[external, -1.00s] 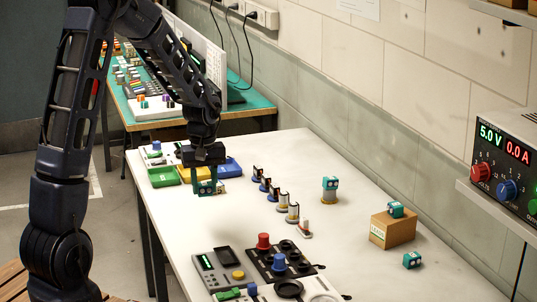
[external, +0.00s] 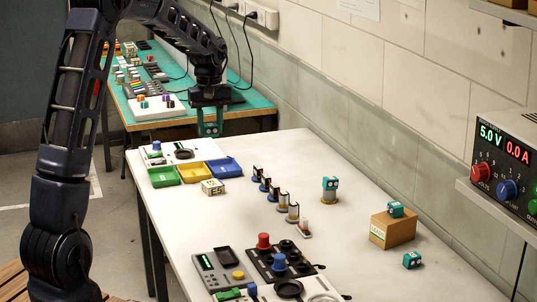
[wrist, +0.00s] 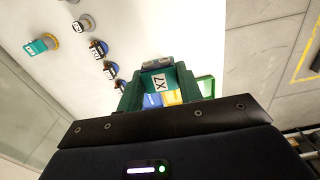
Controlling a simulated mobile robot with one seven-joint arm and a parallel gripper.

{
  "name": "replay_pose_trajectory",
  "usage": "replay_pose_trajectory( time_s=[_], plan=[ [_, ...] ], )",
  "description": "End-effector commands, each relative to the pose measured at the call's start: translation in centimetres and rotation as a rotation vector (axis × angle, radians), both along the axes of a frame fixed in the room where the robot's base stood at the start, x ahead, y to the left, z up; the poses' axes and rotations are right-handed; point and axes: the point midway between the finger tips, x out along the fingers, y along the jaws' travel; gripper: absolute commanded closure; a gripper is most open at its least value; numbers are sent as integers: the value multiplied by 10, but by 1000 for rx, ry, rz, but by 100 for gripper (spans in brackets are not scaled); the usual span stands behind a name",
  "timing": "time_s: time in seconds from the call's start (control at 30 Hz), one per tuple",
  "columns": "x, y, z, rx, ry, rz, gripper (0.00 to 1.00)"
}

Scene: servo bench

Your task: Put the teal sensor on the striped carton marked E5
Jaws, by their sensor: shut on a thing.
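My gripper (external: 210,131) is shut on a teal sensor (wrist: 160,64) with two round grey eyes and a white tag that seems to read X7. It holds the sensor in the air above the far end of the white bench. Below stands a small cream carton (external: 212,187) with dark marks, next to the trays. I cannot read a mark E5 on any carton. Other teal sensors show: one on a round stand (external: 330,184), one on a brown carton (external: 392,232) with a green-edged label, and one on the bench (external: 412,260).
Green (external: 163,177), yellow (external: 193,173) and blue (external: 224,168) trays line the bench's far left. Several small upright parts (external: 275,192) run in a row along the middle. Control panels (external: 280,262) fill the near end. The wall bounds the right side.

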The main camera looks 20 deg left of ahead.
Motion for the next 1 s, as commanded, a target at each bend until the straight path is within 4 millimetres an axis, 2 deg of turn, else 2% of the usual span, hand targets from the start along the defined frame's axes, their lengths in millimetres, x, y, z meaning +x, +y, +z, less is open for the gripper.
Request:
replay_pose_trajectory(
  time_s=[0.03, 0.2, 0.4, 0.53, 0.63, 1.0],
  plan=[
    [18, 9, 1, 0, 0, 9, 86],
    [63, 33, 7, 1, -1, 26, 86],
    [92, 52, 10, 1, -1, 38, 86],
    [98, 56, 6, 2, 1, 40, 86],
    [99, 57, -8, 2, 3, 40, 86],
    [98, 57, -88, 2, 4, 40, 86]
  ],
)
